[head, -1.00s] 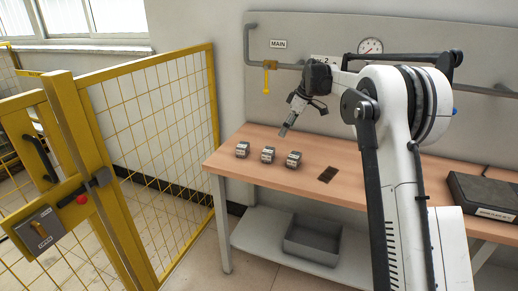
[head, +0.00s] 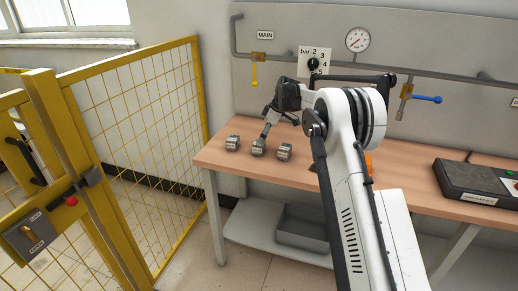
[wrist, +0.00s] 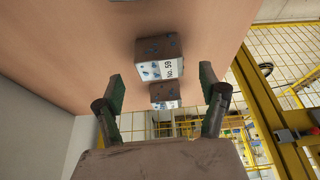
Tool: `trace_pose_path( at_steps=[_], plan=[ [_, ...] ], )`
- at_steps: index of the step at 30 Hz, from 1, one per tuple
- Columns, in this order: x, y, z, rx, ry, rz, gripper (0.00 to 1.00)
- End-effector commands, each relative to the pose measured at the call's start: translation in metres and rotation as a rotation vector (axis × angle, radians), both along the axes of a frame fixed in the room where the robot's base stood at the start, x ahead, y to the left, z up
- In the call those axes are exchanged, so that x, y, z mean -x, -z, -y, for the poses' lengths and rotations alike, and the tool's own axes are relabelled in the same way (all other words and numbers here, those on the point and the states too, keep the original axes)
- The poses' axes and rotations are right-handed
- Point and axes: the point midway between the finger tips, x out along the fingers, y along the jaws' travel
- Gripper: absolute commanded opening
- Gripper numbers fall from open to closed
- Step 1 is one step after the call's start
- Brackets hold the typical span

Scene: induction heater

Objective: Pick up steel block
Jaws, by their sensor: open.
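Three small grey metal blocks stand in a row on the wooden bench in the head view: a left block (head: 232,143), a middle block (head: 258,148) and a right block (head: 284,152). I cannot tell which one the task means. My gripper (head: 262,140) is just above the middle block, tilted downward. In the wrist view my gripper (wrist: 160,70) is open, with one finger on each side of the view. Contact is not clear.
The bench (head: 222,158) has free wood at its front edge. A wall panel with pipes, a yellow-handled valve (head: 254,72) and a gauge (head: 357,40) stands behind. A black box (head: 478,182) lies at right. A yellow mesh fence (head: 150,110) stands at left.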

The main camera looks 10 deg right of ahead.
Motion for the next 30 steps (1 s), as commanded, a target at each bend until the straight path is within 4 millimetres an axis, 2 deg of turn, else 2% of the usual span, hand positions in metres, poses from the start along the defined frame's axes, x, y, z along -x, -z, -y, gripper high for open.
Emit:
trace_pose_path(
  at_steps=[5, 13, 21, 23, 30],
  plan=[
    [-0.002, 0.01, -0.003, 0.0, 0.0, 0.0, 0.74],
    [-0.008, 0.043, -0.015, 0.0, 0.0, 0.0, 0.74],
    [-0.009, 0.049, -0.017, 0.0, 0.001, 0.0, 0.74],
    [-0.009, 0.049, -0.017, 0.0, 0.001, 0.0, 0.69],
    [-0.009, 0.049, -0.017, 0.0, 0.001, 0.0, 0.36]
  ],
)
